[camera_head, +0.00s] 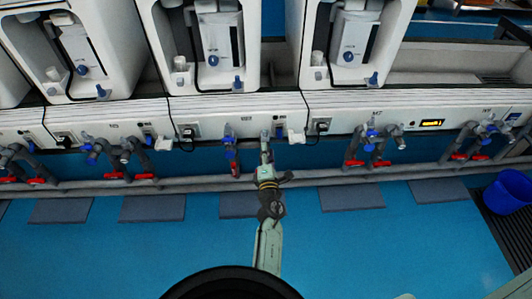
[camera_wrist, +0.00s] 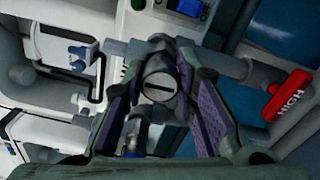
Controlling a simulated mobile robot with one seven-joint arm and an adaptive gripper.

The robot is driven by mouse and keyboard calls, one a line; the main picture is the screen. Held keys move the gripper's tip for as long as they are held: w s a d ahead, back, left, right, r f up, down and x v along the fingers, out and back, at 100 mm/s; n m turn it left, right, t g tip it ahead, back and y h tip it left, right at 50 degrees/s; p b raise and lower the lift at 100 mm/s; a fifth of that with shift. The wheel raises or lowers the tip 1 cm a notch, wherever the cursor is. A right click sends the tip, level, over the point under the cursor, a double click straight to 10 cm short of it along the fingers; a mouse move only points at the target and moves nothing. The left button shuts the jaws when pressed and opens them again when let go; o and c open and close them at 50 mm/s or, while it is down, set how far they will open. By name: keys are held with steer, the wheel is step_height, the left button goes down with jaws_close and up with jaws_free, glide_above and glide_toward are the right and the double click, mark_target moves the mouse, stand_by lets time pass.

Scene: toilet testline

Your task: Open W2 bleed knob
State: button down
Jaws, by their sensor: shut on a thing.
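In the wrist view, a grey round knob (camera_wrist: 158,84) with a dark slot across its face sits between the two fingers of my gripper (camera_wrist: 165,72). The fingers have purple inner pads and are shut on it. The knob is on grey pipework. In the head view, my gripper (camera_head: 266,141) is at the valve group below the middle toilet station, just right of a blue-topped valve (camera_head: 229,140). It hides the fittings behind it. The station labels are too small to read, so I cannot tell which is W2.
A red handle (camera_wrist: 289,95) marked HIGH is at the right in the wrist view. In the head view, valve groups with red handles (camera_head: 379,163) line the bench on both sides. A blue bucket (camera_head: 510,192) stands at the right. The blue floor (camera_head: 370,250) in front is mostly clear.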

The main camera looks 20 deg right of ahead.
steer(key=shift+w+r, duration=0.1)
steer(key=c, duration=1.3)
jaws_free()
steer(key=v, duration=0.7)
steer(key=shift+s+a, duration=0.1)
steer(key=shift+s, duration=0.25)
